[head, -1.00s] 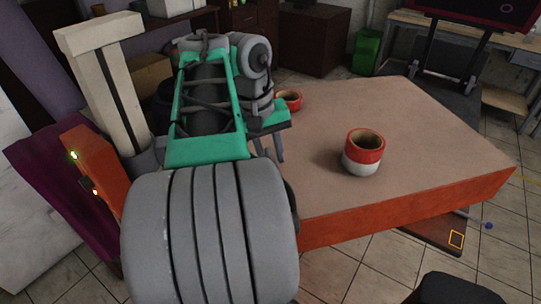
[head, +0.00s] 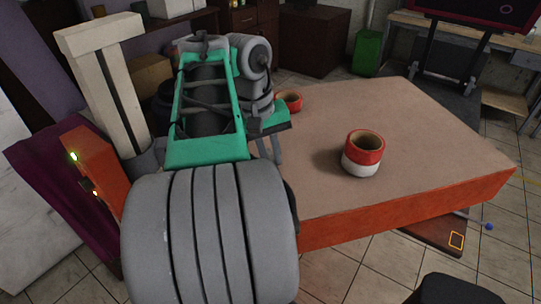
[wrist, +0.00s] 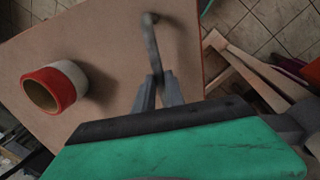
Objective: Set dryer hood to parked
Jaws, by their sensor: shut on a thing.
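A cream upright column with a wider cap (head: 98,90) stands at the left in the head view, beside an orange panel with small lights (head: 92,172). I cannot tell for sure which part is the dryer hood. My gripper (wrist: 157,80) is shut on the near end of a thin grey lever (wrist: 151,45) above the brown tabletop in the wrist view. The lever's far end is bent. In the head view my gripper's fingers (head: 275,148) show beside my arm, which hides much of the table's left side and the lever.
A red and white roll (head: 363,154) stands on the brown table (head: 420,135), and a red ring-shaped roll (head: 289,101) sits farther back. The table's right side is clear. A green bin (head: 367,52) stands on the floor behind.

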